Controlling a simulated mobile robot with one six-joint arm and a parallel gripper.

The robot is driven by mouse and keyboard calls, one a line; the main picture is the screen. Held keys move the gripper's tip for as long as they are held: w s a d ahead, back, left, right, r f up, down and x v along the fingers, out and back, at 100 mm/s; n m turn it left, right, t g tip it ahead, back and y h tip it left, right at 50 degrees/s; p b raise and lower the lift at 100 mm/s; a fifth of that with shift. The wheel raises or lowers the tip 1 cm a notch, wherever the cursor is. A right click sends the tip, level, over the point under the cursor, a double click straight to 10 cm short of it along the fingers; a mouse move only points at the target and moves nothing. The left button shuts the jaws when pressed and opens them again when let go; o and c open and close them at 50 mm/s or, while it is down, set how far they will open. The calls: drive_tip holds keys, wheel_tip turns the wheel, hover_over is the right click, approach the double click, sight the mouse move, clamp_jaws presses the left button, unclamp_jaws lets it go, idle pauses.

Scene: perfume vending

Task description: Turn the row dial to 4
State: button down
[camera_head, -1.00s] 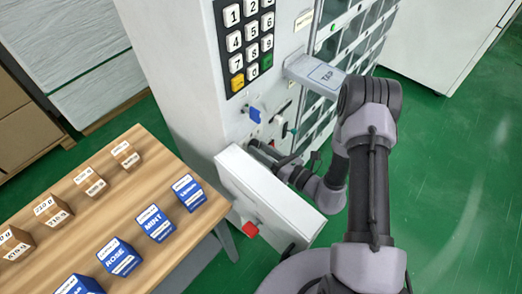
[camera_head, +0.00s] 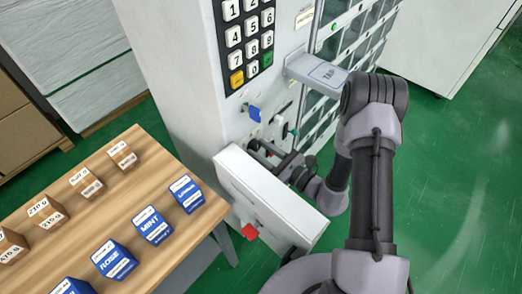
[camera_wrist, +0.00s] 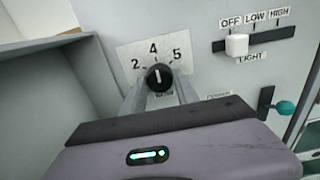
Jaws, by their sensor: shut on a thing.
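The row dial (camera_wrist: 158,77) is a round black knob on the grey panel in the wrist view. A white plate (camera_wrist: 128,55) behind it carries the numbers 2, 4 and 5. The white mark on the knob points roughly up, towards the 4. My gripper (camera_wrist: 160,94) is shut on the knob, with one grey finger on its left and one on its right. In the head view my gripper (camera_head: 262,152) is at the machine's front, partly hidden behind the white box, and the dial cannot be made out.
A slider labelled OFF, LOW, HIGH (camera_wrist: 237,44) and a teal-knobbed lever (camera_wrist: 284,108) are right of the dial. A keypad (camera_head: 248,42) and TAP shelf (camera_head: 318,73) are above my gripper. A white box (camera_head: 262,190) juts out below. A wooden table (camera_head: 150,160) holds blue and brown boxes.

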idle(0.3)
drive_tip(key=c, duration=0.9)
unclamp_jaws()
drive_tip(key=shift+d, duration=0.1)
drive_tip(key=p+v, duration=0.4)
drive_tip(key=v, duration=1.3)
drive_tip(key=shift+s+d+r, duration=0.1)
drive_tip(key=shift+s, duration=0.05)
